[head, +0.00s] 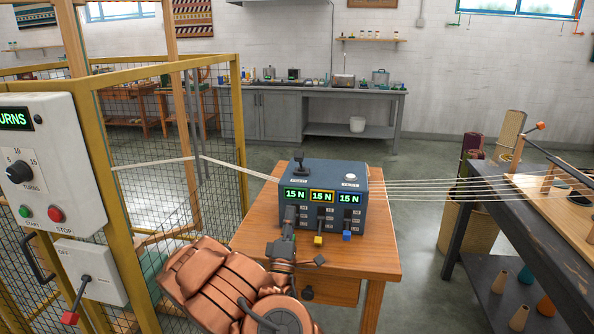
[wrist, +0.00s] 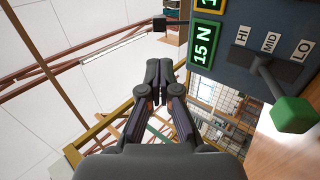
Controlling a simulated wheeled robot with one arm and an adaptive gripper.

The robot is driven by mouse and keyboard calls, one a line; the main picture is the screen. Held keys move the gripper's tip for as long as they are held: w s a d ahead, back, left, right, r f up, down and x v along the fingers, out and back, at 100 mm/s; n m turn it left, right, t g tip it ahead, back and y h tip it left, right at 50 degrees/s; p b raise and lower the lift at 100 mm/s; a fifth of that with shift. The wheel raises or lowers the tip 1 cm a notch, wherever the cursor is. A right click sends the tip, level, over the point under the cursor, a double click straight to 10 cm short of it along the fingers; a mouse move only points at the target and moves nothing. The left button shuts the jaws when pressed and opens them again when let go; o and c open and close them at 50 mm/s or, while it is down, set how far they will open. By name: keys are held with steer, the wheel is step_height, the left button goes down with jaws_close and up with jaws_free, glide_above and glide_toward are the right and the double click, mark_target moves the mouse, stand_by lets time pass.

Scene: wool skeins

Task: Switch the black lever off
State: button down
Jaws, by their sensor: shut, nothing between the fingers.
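The black lever (head: 299,158) stands on the top left of the dark blue tension box (head: 345,175). Its dark knob shows at the top of the wrist view (wrist: 166,24), sticking out past the box edge. My gripper (head: 289,223) is shut and empty in front of the box's left side, lower than the black lever and apart from it. The shut fingertips also show in the wrist view (wrist: 159,66). A green-knobbed lever (wrist: 292,114) on the box front is beside my gripper; my gripper hides it in the head view.
The box stands on a wooden table (head: 380,258). Yellow (head: 318,240) and blue (head: 347,235) levers and a white button (head: 350,177) are near. Yarn strands run out both sides of the box. A mesh cage (head: 160,200) with a control panel (head: 40,165) stands left.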

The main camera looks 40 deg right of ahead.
mark_target(298, 160)
steer(key=p+x, duration=0.3)
steer(key=x, duration=1.1)
steer(key=shift+s, duration=0.1)
